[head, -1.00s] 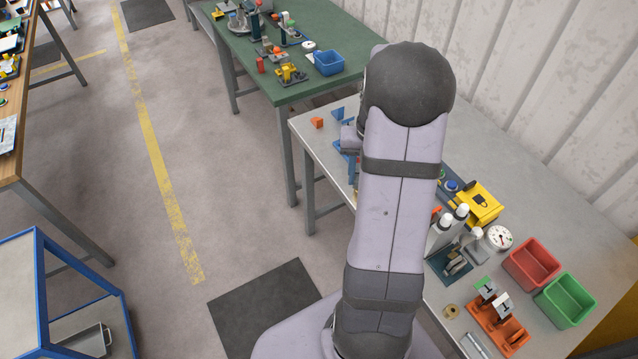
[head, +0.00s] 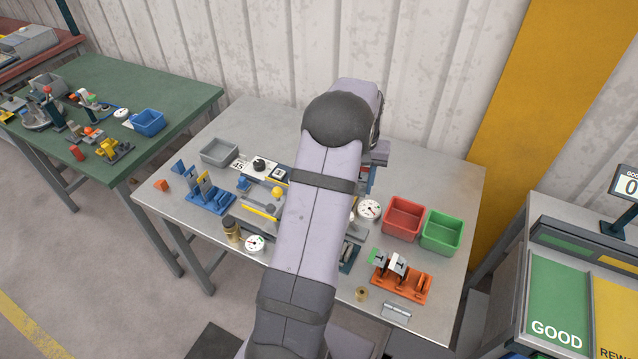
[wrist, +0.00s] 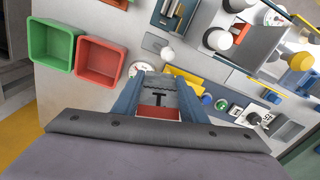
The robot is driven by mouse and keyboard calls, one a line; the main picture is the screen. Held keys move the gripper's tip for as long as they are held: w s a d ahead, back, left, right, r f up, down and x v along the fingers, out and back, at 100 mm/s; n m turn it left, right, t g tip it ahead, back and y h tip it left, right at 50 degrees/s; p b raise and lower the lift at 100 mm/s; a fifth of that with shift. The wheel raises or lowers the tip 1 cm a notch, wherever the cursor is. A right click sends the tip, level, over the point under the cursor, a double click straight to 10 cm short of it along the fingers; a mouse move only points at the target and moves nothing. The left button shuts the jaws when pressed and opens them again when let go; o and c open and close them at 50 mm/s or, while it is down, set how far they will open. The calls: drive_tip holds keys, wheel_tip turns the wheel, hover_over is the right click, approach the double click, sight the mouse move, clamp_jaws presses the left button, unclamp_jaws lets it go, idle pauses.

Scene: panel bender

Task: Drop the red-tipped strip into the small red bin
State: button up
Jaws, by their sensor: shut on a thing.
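My gripper (wrist: 158,84) shows in the wrist view with its two blue fingers shut on a grey strip (wrist: 158,98) with a dark T mark. A red end of the strip shows between the fingers, near the palm. The small red bin (head: 403,218) stands on the grey table in the head view, to the right of my gripper. It also shows in the wrist view (wrist: 100,62), left of the fingers and apart from them, and it looks empty. In the head view my arm hides most of the gripper and the strip.
A green bin (head: 441,233) stands just right of the red one. A round dial (head: 369,210) sits left of the red bin, and an orange fixture (head: 402,280) lies in front. The ribbed wall (head: 430,80) rises behind the table (head: 455,185).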

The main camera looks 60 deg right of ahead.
drive_tip(key=s+d+f+m, duration=0.1)
drive_tip(key=s+d, duration=0.1)
drive_tip(key=s, duration=0.5)
drive_tip(key=s+d+f+m, duration=0.1)
drive_tip(key=s+d+f, duration=0.1)
drive_tip(key=s, duration=0.5)
drive_tip(key=shift+d+f+m+b, duration=0.25)
drive_tip(key=shift+m+b, duration=0.15)
drive_tip(key=shift+b, duration=0.05)
drive_tip(key=shift+f, duration=0.1)
drive_tip(key=shift+f+b, duration=2.5)
drive_tip(key=shift+f, duration=1.4)
drive_tip(key=shift+f+b, duration=0.3)
drive_tip(key=shift+f, duration=0.3)
drive_tip(key=o, duration=1.1)
drive_tip(key=shift+r, duration=0.1)
drive_tip(key=shift+r, duration=0.1)
